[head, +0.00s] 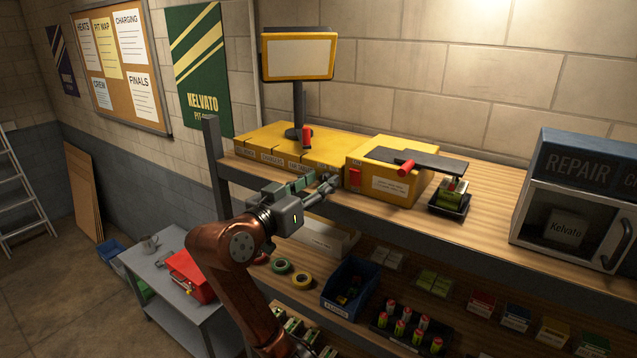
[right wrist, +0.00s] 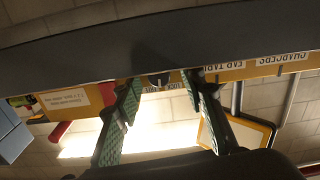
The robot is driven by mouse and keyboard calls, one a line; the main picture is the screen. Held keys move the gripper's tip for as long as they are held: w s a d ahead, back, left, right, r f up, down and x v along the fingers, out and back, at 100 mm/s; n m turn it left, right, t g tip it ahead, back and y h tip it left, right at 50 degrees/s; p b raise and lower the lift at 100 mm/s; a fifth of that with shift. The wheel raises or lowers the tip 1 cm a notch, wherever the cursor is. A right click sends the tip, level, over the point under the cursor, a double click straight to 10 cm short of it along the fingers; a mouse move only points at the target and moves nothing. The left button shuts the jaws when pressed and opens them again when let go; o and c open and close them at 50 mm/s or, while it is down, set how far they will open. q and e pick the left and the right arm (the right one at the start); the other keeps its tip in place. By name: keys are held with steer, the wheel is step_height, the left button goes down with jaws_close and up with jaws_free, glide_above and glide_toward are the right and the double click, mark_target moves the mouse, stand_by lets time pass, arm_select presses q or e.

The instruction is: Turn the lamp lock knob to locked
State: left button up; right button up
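The lamp (head: 298,55), a white panel in a yellow frame on a dark post, stands at the back of the yellow housing on the shelf. Its frame also shows in the right wrist view (right wrist: 240,136), which is upside down. A small dark knob (right wrist: 159,80) beside lettering that seems to read LOCK is on the yellow front face. My right gripper (head: 328,186) is at this front face in the head view, hiding the knob there. In the right wrist view its two green-padded fingers are apart, with the knob between and beyond their tips. The knob's setting is too small to read.
A yellow box (head: 385,165) with a dark plate and red handle (head: 405,168) stands right of the housing. The shelf's grey front edge (head: 430,228) runs just below the gripper. A repair cabinet (head: 575,200) stands at right. Bins and tape rolls fill the lower shelf.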

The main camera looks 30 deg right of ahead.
steer(key=shift+d, duration=0.1)
steer(key=v, duration=1.2)
steer(key=shift+s+d+f, duration=0.1)
